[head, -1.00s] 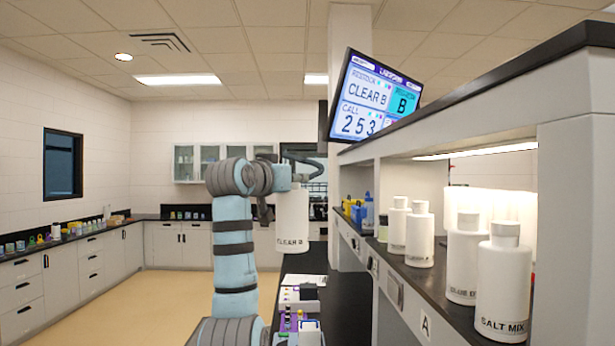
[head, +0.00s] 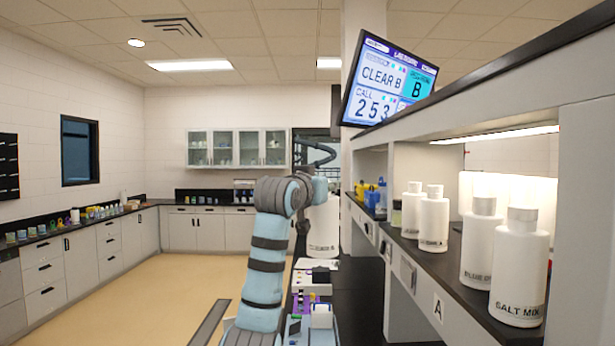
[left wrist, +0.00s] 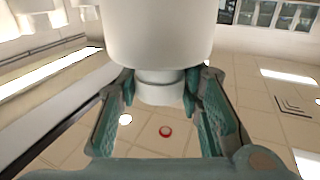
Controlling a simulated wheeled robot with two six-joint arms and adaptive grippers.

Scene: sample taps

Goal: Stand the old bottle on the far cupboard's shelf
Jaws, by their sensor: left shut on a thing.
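A white bottle (head: 323,232) hangs upright in my left gripper, beside the shelving on the right; its label is partly unreadable now. In the left wrist view, my left gripper (left wrist: 160,90) is shut around the neck of the white bottle (left wrist: 160,36), one green-padded finger on each side. In the head view my arm hides most of that gripper. A wall cupboard (head: 237,150) with glass doors hangs on the back wall, with small items inside; its doors look shut. My right gripper is not in view.
A black-topped shelf (head: 455,262) on the right holds several white bottles, one labelled SALT MIX (head: 519,270). A dark bench (head: 355,290) lies below the held bottle. The floor (head: 170,290) at left is clear.

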